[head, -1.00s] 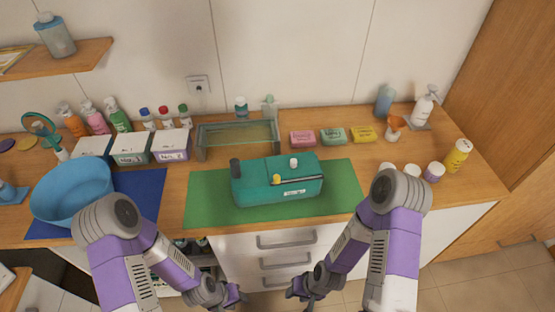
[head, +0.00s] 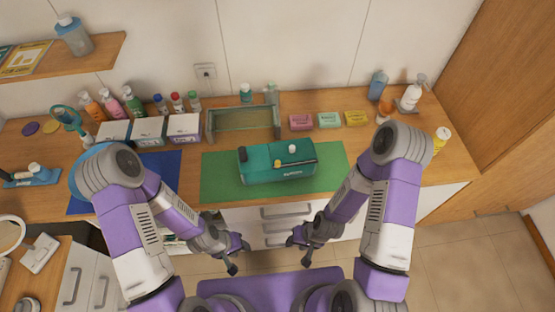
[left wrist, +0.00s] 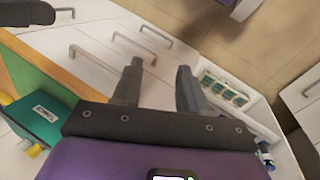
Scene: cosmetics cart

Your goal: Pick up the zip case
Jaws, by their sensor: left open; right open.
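The teal zip case (head: 262,175) lies on the green mat (head: 220,188) on the counter. A dark item, a white-capped item and a thin dark and yellow item sit at its top. It also shows at the left edge of the left wrist view (left wrist: 45,122). My left gripper (head: 239,257) is open and empty, in front of the counter and short of the case. In the left wrist view its open fingers (left wrist: 158,88) have nothing between them. My right gripper (head: 299,250) is open and empty in front of the drawers.
Labelled boxes (head: 149,129) and several bottles stand at the left, beside a blue bowl (head: 88,168) partly hidden by my arm. Soap boxes (head: 329,120) sit at the right. Drawer handles (head: 287,212) project below the counter's front edge.

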